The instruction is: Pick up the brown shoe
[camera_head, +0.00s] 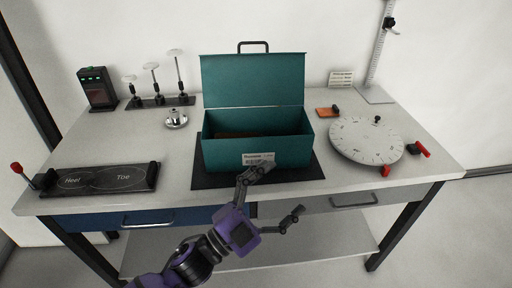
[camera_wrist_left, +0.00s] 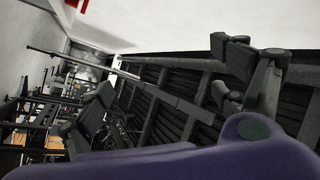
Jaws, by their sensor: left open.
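A teal box (camera_head: 256,156) with its lid up stands on a dark mat on the table, in the middle of the head view. A low brown shape (camera_head: 238,134) shows inside it; it may be the brown shoe, but the box front and shadow hide most of it. My left gripper (camera_head: 281,190), purple with dark fingers, is open and empty in front of the box, near the table's front edge. One finger overlaps the box front in the picture; I cannot tell if it touches. The wrist view shows the spread fingers (camera_wrist_left: 162,92) but no shoe. My right gripper is not in view.
A round white dial turntable (camera_head: 366,141) and a stand (camera_head: 376,92) are on the right. A black Heel/Toe plate (camera_head: 98,179) lies at the left. Small stands (camera_head: 154,97) and a black device (camera_head: 97,89) stand at the back left. The raised lid (camera_head: 252,80) stands behind the box opening.

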